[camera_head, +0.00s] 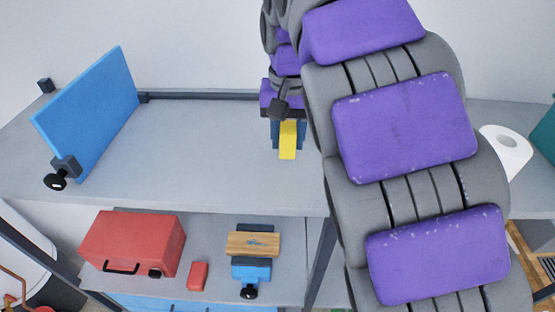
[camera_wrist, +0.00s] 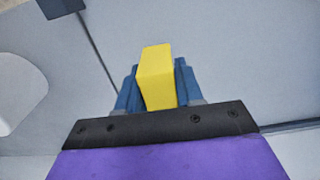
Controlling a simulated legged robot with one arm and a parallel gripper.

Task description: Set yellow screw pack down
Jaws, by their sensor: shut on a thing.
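The yellow screw pack (camera_head: 288,140) is a small yellow block, held upright between the blue fingers of my gripper (camera_head: 288,146). In the wrist view the yellow screw pack (camera_wrist: 157,76) sits between both fingers of my gripper (camera_wrist: 158,88) and sticks out past their tips. My gripper points down over the grey upper shelf (camera_head: 210,150), near its middle. I cannot tell whether the pack's lower end touches the shelf.
A blue panel (camera_head: 88,115) stands tilted at the shelf's left. Below are a red toolbox (camera_head: 132,243), a small red block (camera_head: 198,276) and a wood-topped blue clamp (camera_head: 252,262). The shelf left of my gripper is clear.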

